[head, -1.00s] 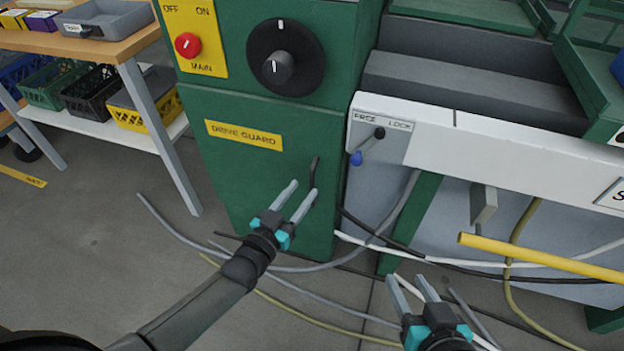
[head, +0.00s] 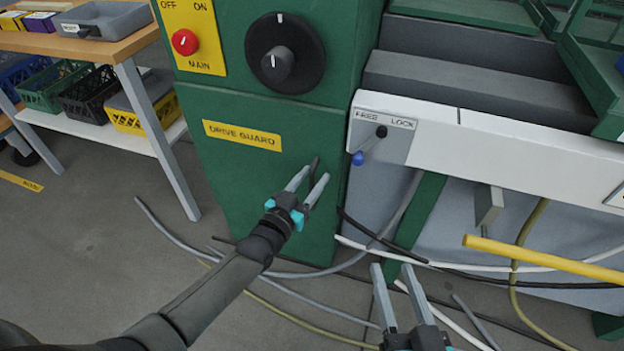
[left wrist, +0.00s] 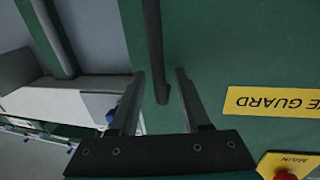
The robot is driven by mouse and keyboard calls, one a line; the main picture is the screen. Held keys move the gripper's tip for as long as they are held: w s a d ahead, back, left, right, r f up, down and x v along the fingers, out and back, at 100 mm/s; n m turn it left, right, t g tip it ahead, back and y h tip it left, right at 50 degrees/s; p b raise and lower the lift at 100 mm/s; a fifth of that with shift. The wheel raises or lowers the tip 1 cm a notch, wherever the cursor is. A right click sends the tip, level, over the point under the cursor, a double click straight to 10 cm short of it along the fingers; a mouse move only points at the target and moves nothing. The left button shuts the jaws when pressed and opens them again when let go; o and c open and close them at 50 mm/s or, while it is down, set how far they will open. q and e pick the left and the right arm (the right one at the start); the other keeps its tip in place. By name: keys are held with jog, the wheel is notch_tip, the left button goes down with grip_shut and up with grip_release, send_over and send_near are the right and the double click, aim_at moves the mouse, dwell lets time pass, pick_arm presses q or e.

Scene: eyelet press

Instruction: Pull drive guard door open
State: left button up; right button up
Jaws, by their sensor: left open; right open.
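The drive guard door (head: 225,185) is a green panel with a yellow DRIVE GUARD label (head: 242,135); it looks closed. Its dark bar handle (head: 314,168) is near the door's right edge. My left gripper (head: 311,176) is open at the handle, its fingers pointing toward the door. In the left wrist view the handle (left wrist: 155,50) comes down between the two open fingertips (left wrist: 160,75); I cannot tell whether either finger touches it. My right gripper (head: 393,268) is open and empty at the lower right, apart from the door.
Several cables (head: 330,270) lie on the floor below the door. A white beam with a FREE/LOCK lever (head: 370,145) is right of the handle. A yellow bar (head: 545,258) juts in at the right. A table with crates (head: 92,95) stands at the left.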

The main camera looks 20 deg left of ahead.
pick_arm(q)
grip_shut()
dwell(0.4)
dwell(1.1)
